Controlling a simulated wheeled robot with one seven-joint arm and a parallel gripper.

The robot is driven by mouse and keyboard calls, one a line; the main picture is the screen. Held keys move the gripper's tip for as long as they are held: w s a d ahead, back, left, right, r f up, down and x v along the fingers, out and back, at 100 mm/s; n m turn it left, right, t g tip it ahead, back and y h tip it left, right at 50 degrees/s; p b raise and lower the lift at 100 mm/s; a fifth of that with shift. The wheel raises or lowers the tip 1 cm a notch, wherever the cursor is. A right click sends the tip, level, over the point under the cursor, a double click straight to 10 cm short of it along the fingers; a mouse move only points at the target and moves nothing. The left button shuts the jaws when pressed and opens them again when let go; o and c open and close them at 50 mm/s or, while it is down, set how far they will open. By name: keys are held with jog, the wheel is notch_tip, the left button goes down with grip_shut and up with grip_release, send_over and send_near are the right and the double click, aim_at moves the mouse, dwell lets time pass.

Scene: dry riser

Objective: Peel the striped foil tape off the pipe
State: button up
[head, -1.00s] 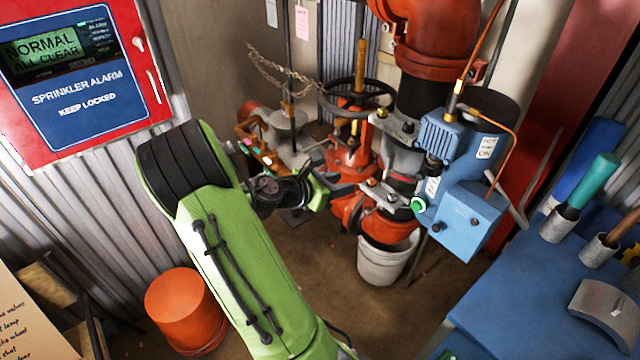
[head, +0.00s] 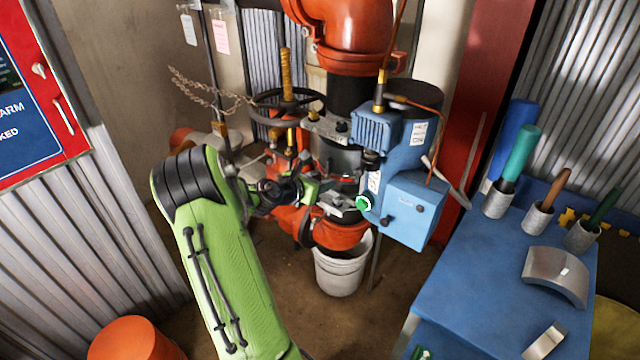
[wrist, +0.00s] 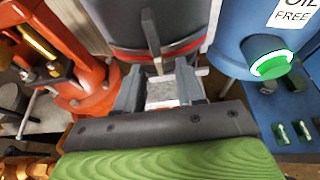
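The pipe (head: 336,158) stands between flanges in the middle of the head view, dark grey with a thin red stripe around it. This red-striped band also shows in the wrist view (wrist: 188,52), just beyond my gripper; I take it for the foil tape. My gripper (head: 318,188) is at the pipe's left front side, close to the band. In the wrist view its fingers (wrist: 160,88) stand apart, with a grey speckled piece showing between them. I cannot tell if they touch it. A metal bolt or bar (wrist: 152,40) stands upright just in front.
A blue box (head: 410,205) with a green-lit button (head: 363,203) sits close right of the pipe. A handwheel (head: 288,104) and red valve are behind my gripper. A white bucket (head: 342,268) stands below. A blue bench (head: 470,300) with tools is at right.

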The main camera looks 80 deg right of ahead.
jog(key=shift+c, duration=0.3)
grip_shut()
jog(key=shift+w+a, duration=0.1)
jog(key=shift+a, duration=0.05)
jog(key=w+a, duration=0.3)
jog(key=a, duration=0.5)
jog(key=shift+w+p, duration=0.2)
jog(key=shift+p, duration=0.15)
dwell(0.3)
dwell(0.5)
